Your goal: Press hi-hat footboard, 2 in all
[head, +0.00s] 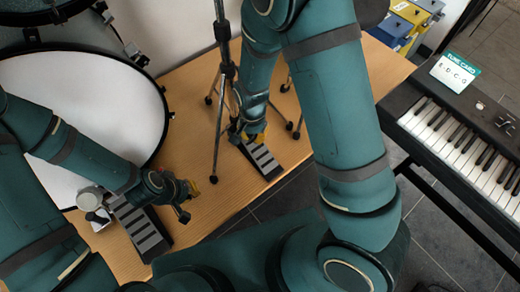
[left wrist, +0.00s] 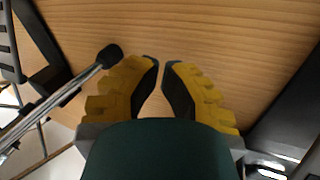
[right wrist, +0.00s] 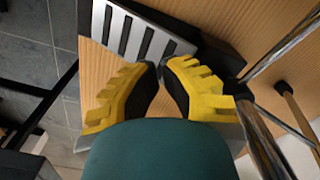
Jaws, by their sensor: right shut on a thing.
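The hi-hat footboard (head: 264,160) is a dark plate with pale grey strips, lying on the wooden board at the foot of the hi-hat stand (head: 226,70). My right gripper (head: 252,137) is at its far end, by the stand. In the right wrist view its yellow fingers are close together against the edge of the footboard (right wrist: 140,38), and their exact contact is partly hidden. My left gripper (head: 188,190) is low over the board, between the two pedals. In the left wrist view its fingertips (left wrist: 161,63) nearly meet, with nothing visible between them.
A second striped pedal (head: 142,228) lies at left by the big white drum (head: 85,115). A stand leg with a black foot (left wrist: 108,56) is close to my left fingers. A keyboard (head: 460,140) with a card (head: 456,70) stands at right. Blue and yellow boxes (head: 395,28) stand behind.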

